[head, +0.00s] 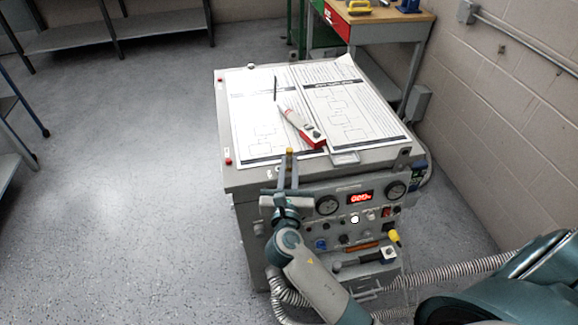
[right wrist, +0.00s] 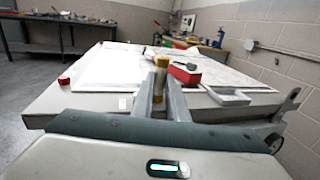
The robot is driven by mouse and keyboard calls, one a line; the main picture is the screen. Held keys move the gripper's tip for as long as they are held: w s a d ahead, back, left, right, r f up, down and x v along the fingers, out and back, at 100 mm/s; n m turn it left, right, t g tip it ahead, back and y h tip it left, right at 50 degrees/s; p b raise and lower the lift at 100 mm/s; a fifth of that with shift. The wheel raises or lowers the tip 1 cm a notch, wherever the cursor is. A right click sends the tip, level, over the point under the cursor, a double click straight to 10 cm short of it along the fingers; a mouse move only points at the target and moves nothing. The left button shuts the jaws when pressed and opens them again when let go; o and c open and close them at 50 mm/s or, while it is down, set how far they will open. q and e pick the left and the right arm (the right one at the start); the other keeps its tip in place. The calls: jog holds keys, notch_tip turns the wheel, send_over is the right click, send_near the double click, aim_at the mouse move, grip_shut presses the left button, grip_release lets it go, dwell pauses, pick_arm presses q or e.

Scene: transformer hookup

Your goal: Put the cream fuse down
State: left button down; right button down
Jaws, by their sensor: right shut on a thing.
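My right gripper (head: 288,168) is at the front left edge of the grey cabinet's top (head: 245,178), its fingers pointing up the picture. It is shut on the cream fuse, which shows a yellow brass cap (head: 289,152) between the fingertips. In the right wrist view the fuse (right wrist: 159,82) stands upright between the two fingers, in front of the papers. Most of its body is hidden by the fingers. I cannot tell whether its lower end touches the cabinet top. My left gripper is not in view.
Two printed sheets (head: 345,105) cover much of the cabinet top. A red and grey handheld tester (head: 303,128) lies on them. A small grey tray (head: 345,158) sits at the front edge. The front panel has gauges, a red display (head: 360,197) and knobs. A workbench (head: 385,18) stands behind.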

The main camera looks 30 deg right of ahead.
jog(key=shift+f, duration=0.1)
jog(key=c, duration=1.7)
grip_release()
jog(key=shift+c, duration=0.2)
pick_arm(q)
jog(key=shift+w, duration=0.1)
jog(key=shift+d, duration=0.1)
